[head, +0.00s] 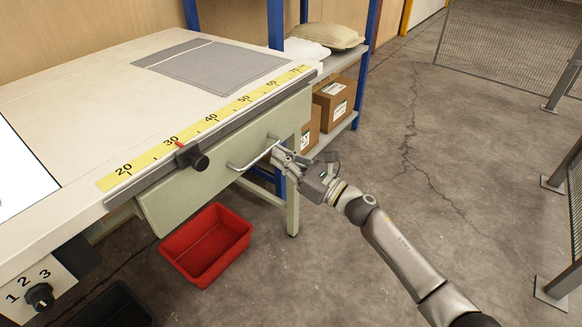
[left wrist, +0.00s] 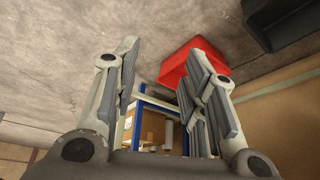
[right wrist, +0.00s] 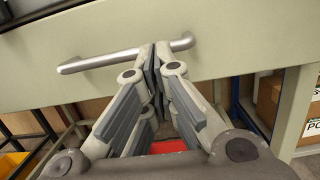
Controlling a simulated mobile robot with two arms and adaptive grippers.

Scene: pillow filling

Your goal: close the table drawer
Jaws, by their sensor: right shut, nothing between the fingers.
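The table drawer (head: 214,178) has a pale green front below the ruler edge of the table (head: 80,75). How far it stands out is hard to tell. Its metal bar handle (head: 250,160) runs across the front. In the right wrist view the handle (right wrist: 100,60) crosses behind my fingertips. My right gripper (head: 277,153) is shut and empty, its tips at the handle's right part; the right wrist view also shows it (right wrist: 154,52). Whether the tips touch the handle or drawer front is unclear. My left gripper (left wrist: 162,62) is open and empty, outside the head view.
A red bin (head: 207,245) stands on the floor below the drawer. A blue-post shelf with cardboard boxes (head: 334,102) and a beige pillow (head: 327,36) stands beyond the table. Mesh fencing (head: 510,40) stands at the right. The floor between is clear.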

